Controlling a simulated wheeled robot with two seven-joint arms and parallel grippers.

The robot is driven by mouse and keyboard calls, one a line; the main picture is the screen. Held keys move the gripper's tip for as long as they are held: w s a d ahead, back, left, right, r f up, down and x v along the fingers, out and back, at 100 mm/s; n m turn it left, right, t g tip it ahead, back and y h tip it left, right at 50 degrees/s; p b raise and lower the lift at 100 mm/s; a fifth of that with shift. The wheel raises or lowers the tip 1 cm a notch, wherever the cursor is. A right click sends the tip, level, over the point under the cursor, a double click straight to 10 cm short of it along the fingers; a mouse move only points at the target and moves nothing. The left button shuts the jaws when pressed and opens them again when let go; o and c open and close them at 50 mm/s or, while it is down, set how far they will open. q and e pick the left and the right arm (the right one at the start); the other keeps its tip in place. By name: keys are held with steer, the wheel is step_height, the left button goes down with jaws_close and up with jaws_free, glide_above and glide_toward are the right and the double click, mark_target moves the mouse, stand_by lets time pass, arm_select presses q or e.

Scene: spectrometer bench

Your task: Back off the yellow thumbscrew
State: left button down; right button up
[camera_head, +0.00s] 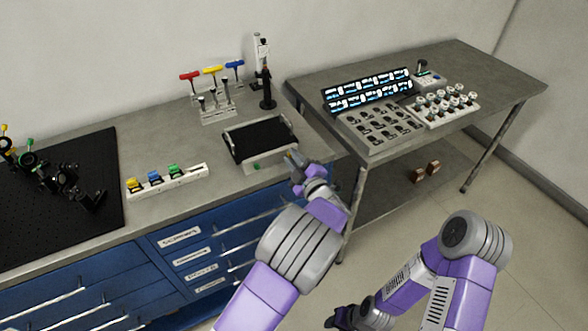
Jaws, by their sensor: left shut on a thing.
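Yellow knobs (5,127), possibly including the yellow thumbscrew, show at the far left on a black optical mount (70,185) with a green knob (29,143). The mount stands on a black breadboard (105,150). My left gripper (291,156) is far to the right of it, by the front right corner of a black-lined tray (228,150). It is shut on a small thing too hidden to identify. My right gripper (338,321) is low at the bottom edge, in front of the bench and far from the mount; its jaws are unclear.
A rack (219,115) holds red, yellow and blue T-handled tools behind the tray. A white strip (190,184) holds yellow, blue and green pieces between breadboard and tray. A second table (470,65) at right carries a lit panel and several small parts.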

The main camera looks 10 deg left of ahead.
arm_select(q)
steer(key=n+b, duration=0.4)
steer(key=b, duration=0.1)
steer(key=n+b, duration=0.2)
steer(key=b, duration=0.1)
steer(key=shift+f+n, duration=0.3)
steer(key=shift+n+b, duration=0.4)
steer(key=shift+b, duration=0.1)
steer(key=n, duration=0.2)
steer(key=shift+r+n+b, duration=0.2)
steer(key=shift+n+b, duration=0.15)
steer(key=shift+n, duration=0.05)
steer(key=n, duration=0.3)
steer(key=shift+n, duration=2.5)
steer(key=c, duration=1.1)
jaws_free()
